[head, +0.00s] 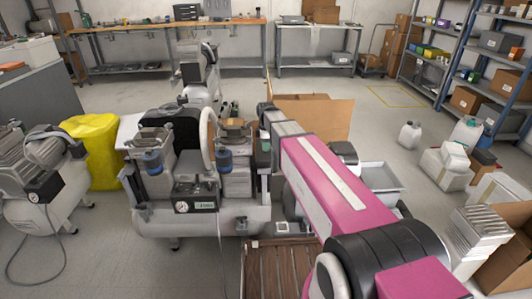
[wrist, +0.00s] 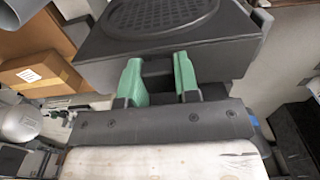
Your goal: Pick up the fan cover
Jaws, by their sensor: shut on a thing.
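The fan cover (wrist: 105,48) is a dark grey, box-like part with a round mesh grille on its face, at the top of the wrist view. My gripper (wrist: 158,68) has two green fingers, spaced apart, shut on the near edge of the fan cover. A dark part of the cover shows between the fingers. The cover's far side is cut off by the frame. In the head view my pink and grey arm reaches over the right end of the middle compressor (head: 255,212). I cannot clearly make out the fingers there.
Another compressor (head: 40,185) stands at the left, next to a yellow-covered thing (head: 95,150). A slatted wooden pallet (head: 275,270) lies below my arm. Cardboard (head: 325,115) stands behind it. White jugs (head: 410,136) and boxes are at the right. Open floor lies toward the back benches.

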